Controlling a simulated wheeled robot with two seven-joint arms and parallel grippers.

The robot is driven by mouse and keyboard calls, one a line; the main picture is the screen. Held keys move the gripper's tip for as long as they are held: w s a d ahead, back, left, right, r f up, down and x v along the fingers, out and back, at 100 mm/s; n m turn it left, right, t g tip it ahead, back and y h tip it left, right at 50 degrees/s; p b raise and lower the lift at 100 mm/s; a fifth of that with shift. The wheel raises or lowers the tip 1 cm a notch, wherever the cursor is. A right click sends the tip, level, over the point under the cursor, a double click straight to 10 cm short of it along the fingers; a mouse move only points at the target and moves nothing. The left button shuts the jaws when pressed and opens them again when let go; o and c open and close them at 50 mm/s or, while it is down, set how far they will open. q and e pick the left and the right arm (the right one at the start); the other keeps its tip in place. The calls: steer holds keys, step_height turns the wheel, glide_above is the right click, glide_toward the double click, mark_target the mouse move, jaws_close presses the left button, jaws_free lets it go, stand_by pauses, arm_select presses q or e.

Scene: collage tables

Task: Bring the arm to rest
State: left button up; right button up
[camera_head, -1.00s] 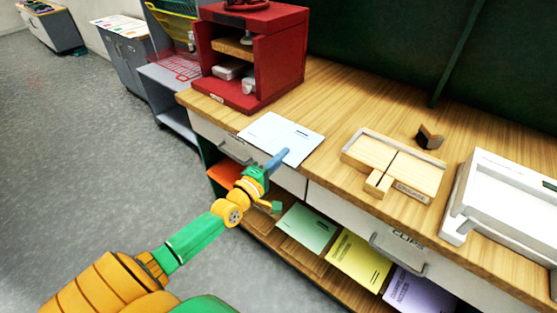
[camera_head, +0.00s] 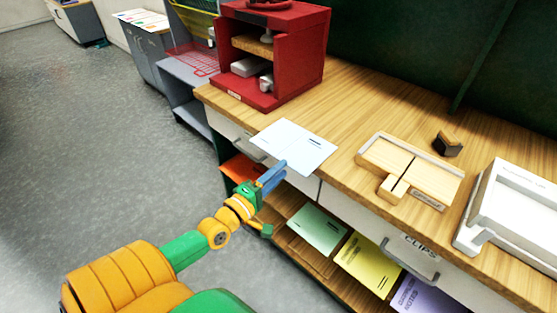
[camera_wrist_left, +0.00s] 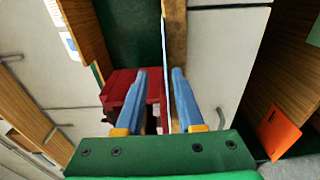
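My left gripper (camera_head: 276,174) is in front of the wooden desk's (camera_head: 362,95) front edge, with its blue fingers pointing towards the desk. In the left wrist view the two fingers (camera_wrist_left: 160,75) stand apart with a gap between them, open and empty. A white folded sheet (camera_head: 293,146) lies on the desktop at the front edge, just beyond the fingertips and apart from them. In the left wrist view its thin edge seems to show beyond the fingers. My right gripper is in neither view.
A red cabinet (camera_head: 274,92) stands at the desk's back left. A wooden tray (camera_head: 408,172), a dark block (camera_head: 447,144) and a white tray (camera_head: 520,205) are to the right. Below are drawers and a shelf with green (camera_head: 317,229), yellow (camera_head: 367,262) and purple booklets. Open floor (camera_head: 100,150) lies left.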

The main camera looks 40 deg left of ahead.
arm_select(q)
steer(key=shift+w+d, duration=0.1)
steer(key=shift+w, duration=0.15)
steer(key=s+d+f+m+g+y, duration=0.1)
steer(key=s+f+m+g, duration=0.3)
steer(key=f, duration=0.8)
steer(key=s+f+m+g, duration=0.3)
steer(key=s+f+m, duration=0.15)
steer(key=f, duration=0.65)
steer(key=s+d+f+m+g, duration=0.3)
steer(key=s+f+m, duration=0.1)
steer(key=s, duration=0.4)
steer(key=s+d+f+m+g, duration=0.3)
steer(key=s+f, duration=0.3)
steer(key=s, duration=0.2)
steer(key=s+d+f+m+g, duration=0.3)
steer(key=s+f+m+g, duration=0.1)
steer(key=s, duration=0.5)
steer(key=shift+d+f+m+h, duration=0.3)
steer(key=shift+f+m, duration=0.15)
steer(key=shift+f, duration=0.4)
